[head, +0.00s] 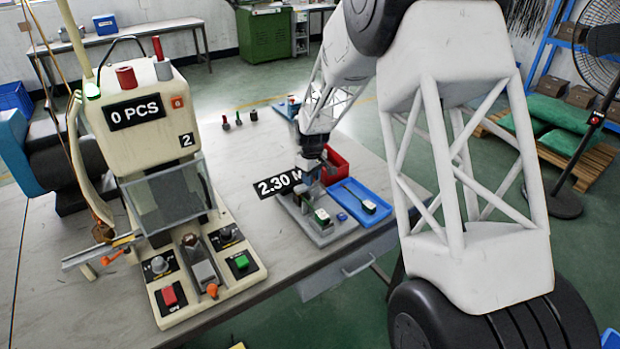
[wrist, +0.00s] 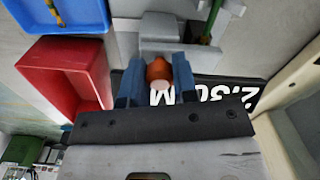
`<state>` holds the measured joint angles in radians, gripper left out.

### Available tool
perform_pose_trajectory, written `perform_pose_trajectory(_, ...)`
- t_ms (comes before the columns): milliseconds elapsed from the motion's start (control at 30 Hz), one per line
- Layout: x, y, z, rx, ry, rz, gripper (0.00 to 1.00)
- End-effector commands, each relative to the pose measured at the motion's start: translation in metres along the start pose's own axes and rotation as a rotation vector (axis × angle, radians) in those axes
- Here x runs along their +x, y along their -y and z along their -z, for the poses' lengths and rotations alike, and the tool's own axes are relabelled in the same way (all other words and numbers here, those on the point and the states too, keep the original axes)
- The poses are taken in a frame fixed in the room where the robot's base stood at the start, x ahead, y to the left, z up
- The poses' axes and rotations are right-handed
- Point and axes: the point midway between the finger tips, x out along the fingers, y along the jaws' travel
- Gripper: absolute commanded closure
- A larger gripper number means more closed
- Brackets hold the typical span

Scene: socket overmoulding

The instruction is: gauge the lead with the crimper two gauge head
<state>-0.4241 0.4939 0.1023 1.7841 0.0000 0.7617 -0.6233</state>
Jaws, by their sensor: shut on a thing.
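My gripper (head: 312,172) reaches down over a grey fixture (head: 300,214) on the bench. In the wrist view its blue fingers (wrist: 158,85) are shut on a copper-coloured piece with a pale tip, probably the lead (wrist: 159,72). A grey block (wrist: 178,35) stands just beyond the fingertips; I cannot tell whether the piece touches it. A black display (head: 278,185) reads 2.30 with a partly hidden unit; it also shows in the wrist view (wrist: 215,92). The crimper marked 2 (head: 160,125) stands at the left and its counter reads 0 PCS.
A red bin (head: 337,160) and a blue tray (head: 375,210) holding a small part stand beside the fixture. Several small coloured pegs (head: 238,120) stand behind on the bench. The bench between crimper and fixture is mostly clear.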

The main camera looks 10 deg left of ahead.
Motion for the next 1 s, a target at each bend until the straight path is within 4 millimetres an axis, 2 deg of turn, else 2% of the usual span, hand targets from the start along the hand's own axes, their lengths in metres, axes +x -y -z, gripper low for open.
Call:
perform_pose_trajectory(300, -0.001, -0.038, -0.01, 0.001, -0.001, -0.001, 1.0)
perform_pose_trajectory(600, -0.001, -0.042, -0.011, 0.001, -0.003, -0.003, 1.0)
perform_pose_trajectory(633, -0.001, -0.043, -0.011, 0.002, -0.003, -0.003, 0.72)
perform_pose_trajectory(767, -0.001, -0.042, -0.011, 0.002, -0.002, -0.003, 0.52)
perform_pose_trajectory(800, -0.001, -0.042, -0.011, 0.002, -0.002, -0.002, 0.48)
perform_pose_trajectory(1000, -0.001, -0.041, -0.011, 0.001, -0.001, -0.001, 0.48)
